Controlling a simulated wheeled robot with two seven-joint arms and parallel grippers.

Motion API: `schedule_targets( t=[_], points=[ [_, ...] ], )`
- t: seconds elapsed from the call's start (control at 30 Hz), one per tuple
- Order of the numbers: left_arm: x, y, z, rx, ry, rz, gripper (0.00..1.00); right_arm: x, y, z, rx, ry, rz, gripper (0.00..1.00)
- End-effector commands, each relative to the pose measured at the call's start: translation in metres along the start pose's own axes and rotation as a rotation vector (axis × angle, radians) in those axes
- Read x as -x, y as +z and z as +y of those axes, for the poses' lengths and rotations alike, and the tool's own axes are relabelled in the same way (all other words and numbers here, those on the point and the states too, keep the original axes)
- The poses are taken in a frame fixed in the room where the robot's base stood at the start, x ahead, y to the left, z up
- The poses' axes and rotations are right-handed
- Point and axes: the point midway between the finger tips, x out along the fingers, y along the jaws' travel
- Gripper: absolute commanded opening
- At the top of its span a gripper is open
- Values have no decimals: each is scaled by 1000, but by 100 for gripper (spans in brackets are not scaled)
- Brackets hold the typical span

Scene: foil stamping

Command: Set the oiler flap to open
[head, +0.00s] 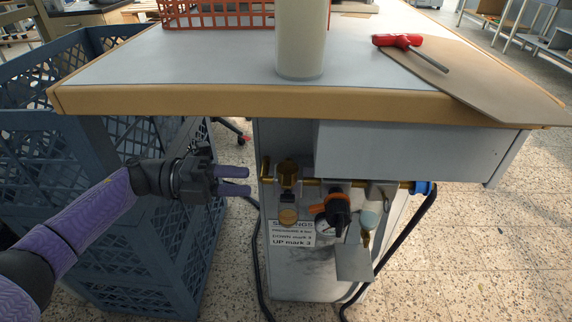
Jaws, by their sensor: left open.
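My left gripper (248,181) reaches in from the left below the table top. Its two purple fingers are apart, with nothing between them, and point right at the air-line unit under the table. The tips are a little left of the brass fitting (265,170). The oiler appears to be the small unit with a pale bowl (369,217) at the right of the row. A flat grey plate (354,263), which may be the flap, sits below it; its hinge and exact position are unclear. My right gripper is not in view.
An orange-and-black knob (335,208) and a gauge, partly hidden, are mid-row. A settings label (292,234) is below. A black hose (405,240) hangs at right. A blue crate (150,265) stands left.

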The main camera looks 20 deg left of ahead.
Motion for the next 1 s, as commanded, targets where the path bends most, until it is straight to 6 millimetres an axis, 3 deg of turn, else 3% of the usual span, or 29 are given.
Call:
schedule_targets(
  t=[0.1,0.3,0.43,0.67,0.87,1.0],
  points=[
    [-31,0,3,0,-4,4,43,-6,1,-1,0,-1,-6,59],
    [-70,0,3,2,-5,1,43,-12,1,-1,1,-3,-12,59],
    [-80,0,1,2,-4,-1,43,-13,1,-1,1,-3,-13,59],
    [-81,0,1,2,-5,-3,43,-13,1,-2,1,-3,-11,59],
    [-81,0,1,2,-5,-3,0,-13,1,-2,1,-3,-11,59],
    [-81,0,1,3,-5,-3,0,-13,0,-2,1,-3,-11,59]
  ],
)
